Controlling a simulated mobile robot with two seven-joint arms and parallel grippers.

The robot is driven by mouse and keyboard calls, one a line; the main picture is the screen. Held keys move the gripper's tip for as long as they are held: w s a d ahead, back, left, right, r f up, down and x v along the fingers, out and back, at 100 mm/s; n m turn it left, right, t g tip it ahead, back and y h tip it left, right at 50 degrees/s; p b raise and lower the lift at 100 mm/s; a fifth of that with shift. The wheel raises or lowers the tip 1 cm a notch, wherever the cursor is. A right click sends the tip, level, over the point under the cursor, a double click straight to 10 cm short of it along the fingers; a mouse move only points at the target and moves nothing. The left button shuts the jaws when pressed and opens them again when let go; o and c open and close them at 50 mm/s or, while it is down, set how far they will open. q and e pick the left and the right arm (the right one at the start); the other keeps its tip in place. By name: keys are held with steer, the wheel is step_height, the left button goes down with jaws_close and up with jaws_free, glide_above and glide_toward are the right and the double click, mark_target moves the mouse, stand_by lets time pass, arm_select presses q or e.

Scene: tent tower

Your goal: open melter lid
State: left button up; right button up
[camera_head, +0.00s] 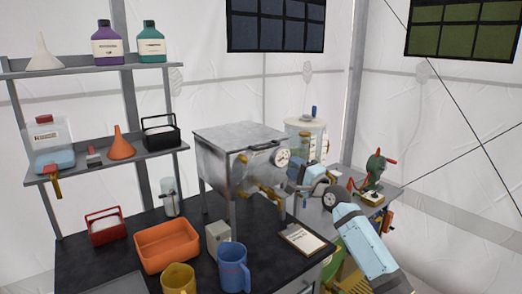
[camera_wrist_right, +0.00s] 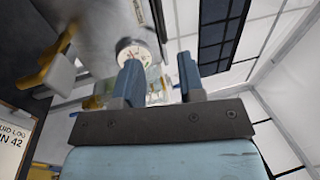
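The melter is a grey metal box (camera_head: 232,165) on legs on the black bench, with a round dial and brass-yellow fittings (camera_head: 262,193) on its front. Its flat lid (camera_head: 240,136) looks shut. In the right wrist view the melter's grey side (camera_wrist_right: 98,28) and dial (camera_wrist_right: 138,48) show beyond the fingers. My right gripper (camera_head: 306,172) is at the melter's front right, below lid height. Its two blue fingers (camera_wrist_right: 161,75) stand apart with nothing gripped between them. Whether it touches the melter cannot be told. My left gripper is not in view.
An orange tray (camera_head: 166,245), a blue jug (camera_head: 233,266), a yellow mug (camera_head: 179,279) and a clipboard (camera_head: 302,239) sit on the bench before the melter. Shelves with bottles and funnels (camera_head: 121,145) stand left. A clear tank (camera_head: 306,135) stands behind right.

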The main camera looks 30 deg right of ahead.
mark_target(269, 147)
steer(key=x, duration=1.3)
steer(key=shift+w+p, duration=0.3)
steer(key=shift+p, duration=0.1)
jaws_close()
